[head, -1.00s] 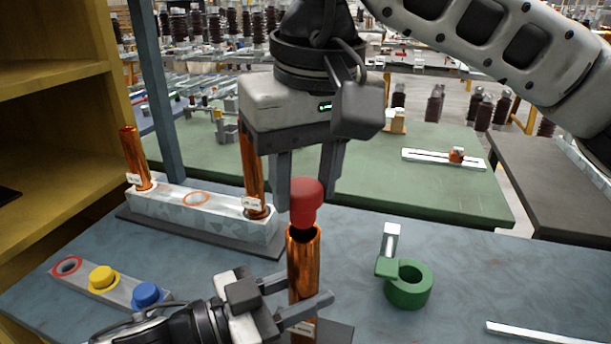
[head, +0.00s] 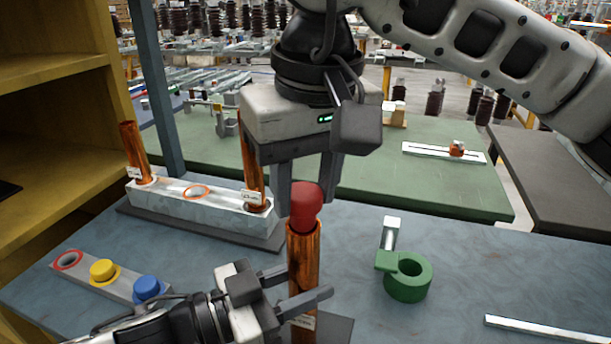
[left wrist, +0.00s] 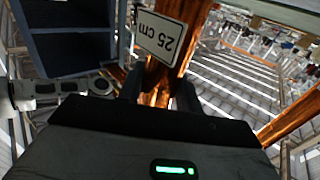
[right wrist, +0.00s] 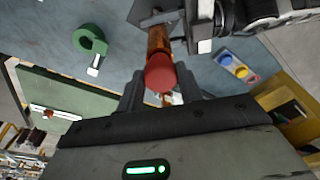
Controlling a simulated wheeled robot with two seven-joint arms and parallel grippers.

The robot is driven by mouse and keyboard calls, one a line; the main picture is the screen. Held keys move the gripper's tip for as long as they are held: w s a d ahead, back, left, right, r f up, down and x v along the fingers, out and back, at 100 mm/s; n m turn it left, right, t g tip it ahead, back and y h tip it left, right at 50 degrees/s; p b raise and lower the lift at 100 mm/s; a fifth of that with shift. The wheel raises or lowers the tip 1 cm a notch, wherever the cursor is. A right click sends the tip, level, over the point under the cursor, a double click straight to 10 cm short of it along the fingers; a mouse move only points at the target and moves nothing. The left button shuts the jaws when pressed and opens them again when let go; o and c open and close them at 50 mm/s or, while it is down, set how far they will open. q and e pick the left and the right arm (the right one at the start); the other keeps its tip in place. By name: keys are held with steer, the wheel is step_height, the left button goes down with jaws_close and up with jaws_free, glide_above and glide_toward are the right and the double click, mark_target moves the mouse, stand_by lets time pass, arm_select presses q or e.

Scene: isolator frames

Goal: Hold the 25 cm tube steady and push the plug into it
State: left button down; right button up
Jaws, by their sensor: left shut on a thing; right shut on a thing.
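The copper-coloured tube (head: 303,258) stands upright near the front of the blue table; its label reads 25 cm in the left wrist view (left wrist: 160,37). My left gripper (head: 303,302) is shut on the tube's lower part. The red plug (head: 305,203) sits at the tube's top mouth, its head above the rim. Its lower part is hidden, so I cannot tell how deep it is. My right gripper (head: 308,186) points down from above, shut on the plug. The plug also shows between its fingers in the right wrist view (right wrist: 160,74).
A pale rack (head: 200,202) behind holds two other copper tubes. A grey strip at the left has a yellow plug (head: 103,271), a blue plug (head: 147,288) and a red-ringed hole. A green ring-shaped holder (head: 407,279) stands to the right. The table's right side is mostly clear.

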steer(key=shift+f, duration=1.2)
steer(key=o, duration=1)
steer(key=shift+o, duration=0.2)
steer(key=shift+r, duration=0.2)
step_height(320, 180, up, 12)
steer(key=s, duration=0.1)
steer(key=shift+s+d+f, duration=0.2)
steer(key=shift+s+d, duration=0.1)
steer(key=shift+d, duration=0.15)
arm_select(q)
steer(key=c, duration=0.9)
jaws_free()
steer(key=shift+a, duration=0.1)
